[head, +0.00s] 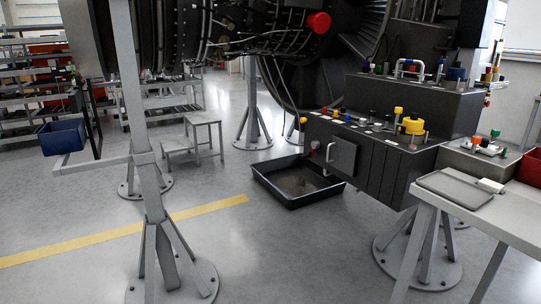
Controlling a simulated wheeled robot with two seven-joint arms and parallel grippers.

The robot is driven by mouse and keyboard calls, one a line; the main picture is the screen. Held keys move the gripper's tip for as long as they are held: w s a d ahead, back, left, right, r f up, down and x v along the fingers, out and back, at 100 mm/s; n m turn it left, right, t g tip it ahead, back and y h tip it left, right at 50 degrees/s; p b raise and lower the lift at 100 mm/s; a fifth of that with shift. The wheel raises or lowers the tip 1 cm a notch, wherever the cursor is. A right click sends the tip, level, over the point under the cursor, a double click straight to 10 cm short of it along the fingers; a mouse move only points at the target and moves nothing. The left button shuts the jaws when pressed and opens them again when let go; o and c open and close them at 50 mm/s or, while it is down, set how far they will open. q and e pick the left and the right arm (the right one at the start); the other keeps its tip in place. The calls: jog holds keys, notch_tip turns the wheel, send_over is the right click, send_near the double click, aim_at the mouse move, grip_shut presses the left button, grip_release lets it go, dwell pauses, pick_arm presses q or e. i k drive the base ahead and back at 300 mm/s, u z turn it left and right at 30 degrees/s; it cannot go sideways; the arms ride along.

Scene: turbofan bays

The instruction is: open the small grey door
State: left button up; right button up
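The small grey door (344,156) is a square panel on the front of a dark grey equipment box (372,160) right of the middle in the head view. A pale handle (328,152) stands at the door's left edge. The door looks closed against the box, though a narrow gap would be too small to see. Neither of my grippers is in view.
A black drip tray (298,203) lies on the floor below the door. A grey table (484,214) stands at the right, and a grey post stand (150,192) at the left. Coloured caps, including a yellow one (411,126), top the box. The floor in front is open.

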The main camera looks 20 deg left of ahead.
aim_at(343, 153)
jog(key=u, duration=0.05)
jog(key=i, duration=1.25)
jog(key=z, duration=0.25)
